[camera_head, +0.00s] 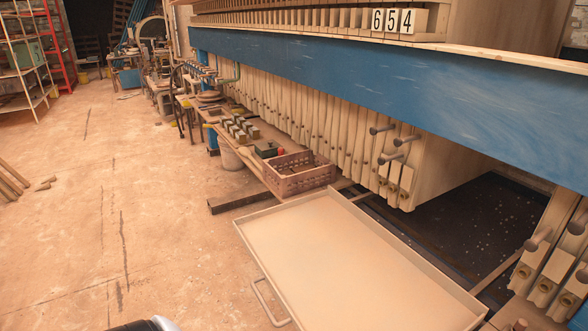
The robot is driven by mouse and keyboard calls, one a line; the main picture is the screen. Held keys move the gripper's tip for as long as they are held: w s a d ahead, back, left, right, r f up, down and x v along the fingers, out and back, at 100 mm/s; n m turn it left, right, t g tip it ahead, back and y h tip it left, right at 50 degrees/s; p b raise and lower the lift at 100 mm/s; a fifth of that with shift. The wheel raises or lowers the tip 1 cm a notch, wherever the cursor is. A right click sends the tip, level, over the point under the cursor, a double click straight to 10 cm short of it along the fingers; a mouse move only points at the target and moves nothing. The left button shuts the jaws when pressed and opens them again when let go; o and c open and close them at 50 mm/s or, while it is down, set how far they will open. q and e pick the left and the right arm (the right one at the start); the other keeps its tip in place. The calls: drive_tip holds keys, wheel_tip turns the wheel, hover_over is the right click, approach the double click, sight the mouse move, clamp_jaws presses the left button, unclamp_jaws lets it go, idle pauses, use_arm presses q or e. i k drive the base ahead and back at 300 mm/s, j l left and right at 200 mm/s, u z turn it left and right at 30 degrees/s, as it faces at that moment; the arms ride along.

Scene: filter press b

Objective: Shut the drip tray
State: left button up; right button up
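The drip tray (345,262) is a wide, shallow, beige tray with a low raised rim, and it looks empty. It sticks out from under the filter press (400,80) into the open floor, at the lower middle of the head view. Its bar handle (268,302) is on the near left side, and the lower end runs close to the bottom edge of the picture. The tray's near corner is cut off by the picture. Neither gripper shows; only a dark and pale rounded part, which may be mine, shows at the bottom edge.
A brown crate (298,175) stands just beyond the tray's far end, close to its rim. A low bench (245,140) with blocks runs beyond it. Dark ground (455,235) lies under the press. The floor (120,210) left of the tray is clear.

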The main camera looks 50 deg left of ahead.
sight(328, 263)
drive_tip(key=u, duration=1.75)
